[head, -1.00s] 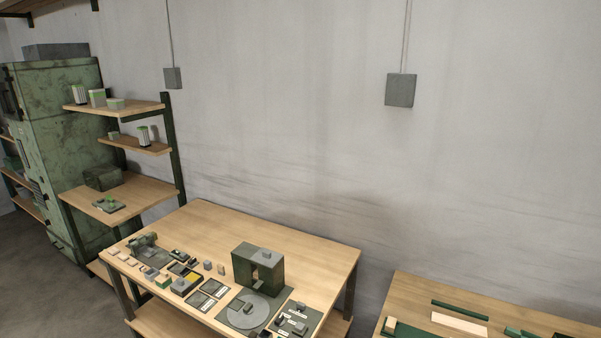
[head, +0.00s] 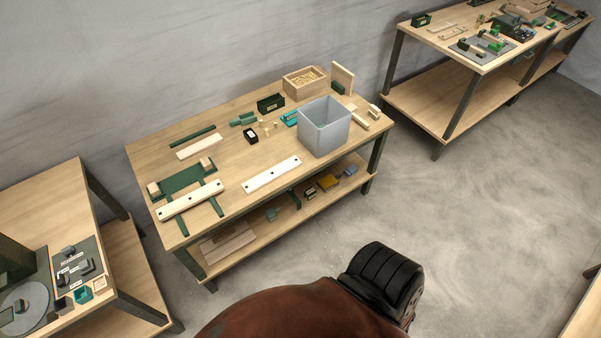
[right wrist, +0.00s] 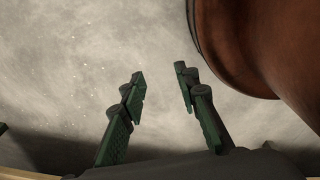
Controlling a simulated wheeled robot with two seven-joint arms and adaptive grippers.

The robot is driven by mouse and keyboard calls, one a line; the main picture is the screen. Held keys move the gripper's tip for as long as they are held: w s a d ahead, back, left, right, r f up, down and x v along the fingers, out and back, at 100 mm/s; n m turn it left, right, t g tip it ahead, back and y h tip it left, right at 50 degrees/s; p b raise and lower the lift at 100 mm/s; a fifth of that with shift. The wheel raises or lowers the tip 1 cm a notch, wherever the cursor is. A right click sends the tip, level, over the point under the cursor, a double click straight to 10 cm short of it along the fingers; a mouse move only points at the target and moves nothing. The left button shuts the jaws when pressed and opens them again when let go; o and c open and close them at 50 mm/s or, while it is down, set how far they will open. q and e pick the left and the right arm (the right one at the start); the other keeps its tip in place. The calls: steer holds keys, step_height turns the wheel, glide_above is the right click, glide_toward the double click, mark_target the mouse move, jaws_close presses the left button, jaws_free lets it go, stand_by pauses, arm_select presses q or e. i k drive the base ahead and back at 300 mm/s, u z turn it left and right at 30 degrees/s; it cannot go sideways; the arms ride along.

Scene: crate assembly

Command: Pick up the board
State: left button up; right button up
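Several boards lie on the middle workbench (head: 232,130) in the head view. A pale board with dark holes (head: 271,174) lies flat near the front edge. A similar pale board with holes (head: 190,200) lies across a green jig (head: 184,179) at the left. A plain pale board (head: 199,147) lies farther back. I cannot tell which one the task means. My right gripper (right wrist: 160,88) is open and empty in the right wrist view, with bare floor beyond its fingers. My left gripper is not in view.
A grey bin (head: 325,128) stands at the bench's right front, near a wooden box (head: 304,82) and a green bin (head: 271,103). Other benches stand at the left and back right. Open floor (head: 470,210) lies to the right.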

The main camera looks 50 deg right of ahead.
mark_target(257, 183)
steer(key=z, duration=1.45)
